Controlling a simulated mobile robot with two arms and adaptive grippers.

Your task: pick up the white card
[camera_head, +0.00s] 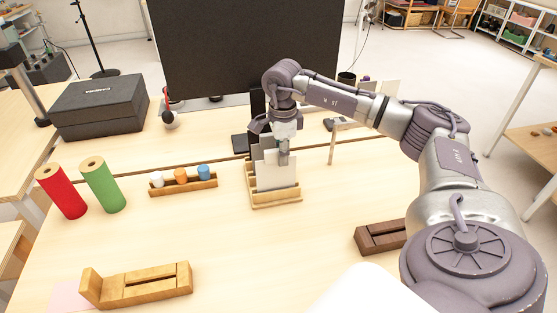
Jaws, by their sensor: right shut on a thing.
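The white card (274,175) stands nearly upright in a small wooden holder (278,203) near the middle of the table. At least one greyer card (257,154) shows partly behind it. My right gripper (284,158) reaches down from above and is shut on the upper edge of the white card. The card's lower edge is in or just behind the holder's front rim; I cannot tell whether it touches the bottom. The gripper hides part of the cards. My left gripper is not in view.
A rack with white, orange and blue pieces (181,182) lies left of the holder. Red (62,192) and green (103,186) cylinders stand farther left. A black monitor (245,50) is behind. Wooden stands (143,286) and (381,237) lie in front.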

